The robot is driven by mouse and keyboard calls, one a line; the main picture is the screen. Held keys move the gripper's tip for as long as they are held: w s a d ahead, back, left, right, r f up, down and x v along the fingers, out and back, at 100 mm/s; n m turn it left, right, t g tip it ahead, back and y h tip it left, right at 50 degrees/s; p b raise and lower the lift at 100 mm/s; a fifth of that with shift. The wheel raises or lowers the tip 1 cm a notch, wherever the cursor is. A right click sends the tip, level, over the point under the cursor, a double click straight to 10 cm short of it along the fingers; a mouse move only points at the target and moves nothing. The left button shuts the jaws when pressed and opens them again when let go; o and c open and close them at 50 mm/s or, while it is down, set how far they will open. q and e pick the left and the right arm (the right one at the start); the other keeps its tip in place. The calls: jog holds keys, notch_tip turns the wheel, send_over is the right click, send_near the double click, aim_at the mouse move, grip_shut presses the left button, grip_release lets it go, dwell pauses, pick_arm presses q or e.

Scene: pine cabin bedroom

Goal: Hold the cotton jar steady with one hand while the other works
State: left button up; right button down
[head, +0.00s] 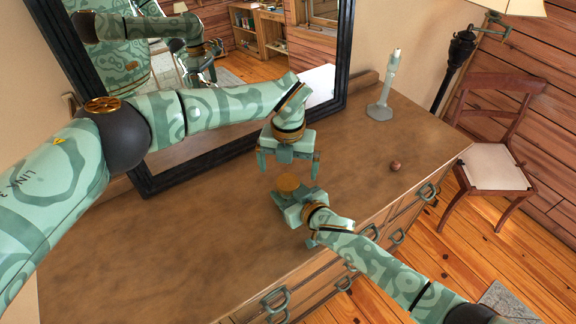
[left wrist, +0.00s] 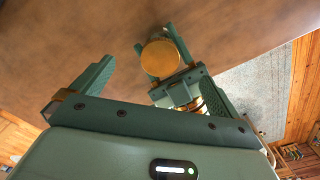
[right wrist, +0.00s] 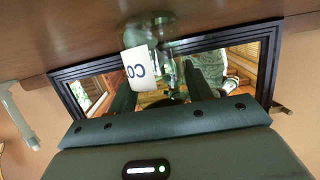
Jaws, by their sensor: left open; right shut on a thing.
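The cotton jar stands upright on the brown dresser top (head: 180,235), mostly hidden in the head view except its round gold lid (head: 288,184). The lid also shows from above in the left wrist view (left wrist: 160,58). In the right wrist view the glass jar carries a white label (right wrist: 139,67) with "CO" readable. My right gripper (head: 292,195) is shut around the jar's body from the front. My left gripper (head: 288,168) points down, open and empty, above and slightly behind the lid, apart from it.
A black-framed mirror (head: 341,60) stands at the back of the dresser. A pale grey-green stand (head: 379,112) is at the back right, and a small brown ball (head: 395,166) lies near the right front edge. The dresser's left part is clear. A chair (head: 496,165) stands beyond.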

pick_arm(q)
notch_tip(320, 180, up, 12)
dwell(0.7)
pick_arm(e)
jog(key=c, duration=0.6)
grip_release()
jog(key=shift+o, duration=0.2)
pick_arm(q)
notch_tip(320, 180, up, 3)
jog(key=p, duration=0.3)
jog(key=shift+r, duration=0.2)
pick_arm(e)
jog(key=v, duration=1.6)
jog(key=shift+s, duration=0.1)
